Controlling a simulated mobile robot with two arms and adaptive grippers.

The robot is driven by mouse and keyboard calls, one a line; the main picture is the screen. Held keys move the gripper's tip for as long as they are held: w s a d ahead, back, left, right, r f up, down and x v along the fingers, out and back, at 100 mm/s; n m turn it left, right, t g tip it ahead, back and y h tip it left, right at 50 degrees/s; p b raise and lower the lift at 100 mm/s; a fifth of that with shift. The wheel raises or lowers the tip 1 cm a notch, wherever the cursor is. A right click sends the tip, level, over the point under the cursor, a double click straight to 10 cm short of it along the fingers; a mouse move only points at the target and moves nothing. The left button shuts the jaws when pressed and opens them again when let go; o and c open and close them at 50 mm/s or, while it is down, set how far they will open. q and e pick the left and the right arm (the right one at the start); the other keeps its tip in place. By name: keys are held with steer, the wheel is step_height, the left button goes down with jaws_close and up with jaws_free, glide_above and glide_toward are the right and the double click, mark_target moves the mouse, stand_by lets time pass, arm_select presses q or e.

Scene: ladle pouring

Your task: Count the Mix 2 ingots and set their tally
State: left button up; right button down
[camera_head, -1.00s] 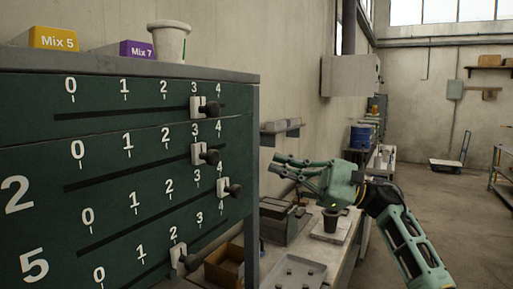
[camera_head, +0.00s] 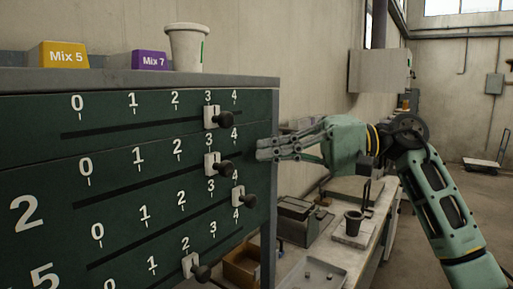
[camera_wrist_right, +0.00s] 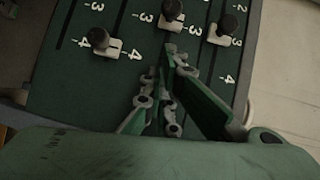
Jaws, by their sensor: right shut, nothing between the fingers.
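The green tally board (camera_head: 40,120) fills the left of the head view. The row marked 2 has its black-knobbed slider (camera_head: 212,163) at 3. The top slider (camera_head: 211,117) is also at 3. The slider in the row marked 5 (camera_head: 238,196) is near 4, and the lowest one (camera_head: 190,264) near 2. My right gripper (camera_head: 261,149) is shut and empty, beside the board's right edge, pointing left towards the second-row knob. In the right wrist view its fingers (camera_wrist_right: 170,52) lie in front of the board near the sliders. No Mix 2 ingots show. My left gripper is not in view.
A yellow Mix 5 block (camera_head: 64,55), a purple Mix 7 block (camera_head: 149,60) and a white cup (camera_head: 187,48) stand on top of the board. Behind is a bench with a dark cup (camera_head: 353,222) and a grey tray (camera_head: 314,276). Open floor lies at the right.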

mark_target(220, 165)
steer(key=shift+s+a+f+p, duration=0.15)
steer(key=shift+s+a+p, duration=0.15)
steer(key=shift+s+a, duration=0.45)
steer(key=shift+s+a+f+p, duration=0.1)
steer(key=shift+s+a+p, duration=0.15)
steer(key=shift+s+a, duration=0.4)
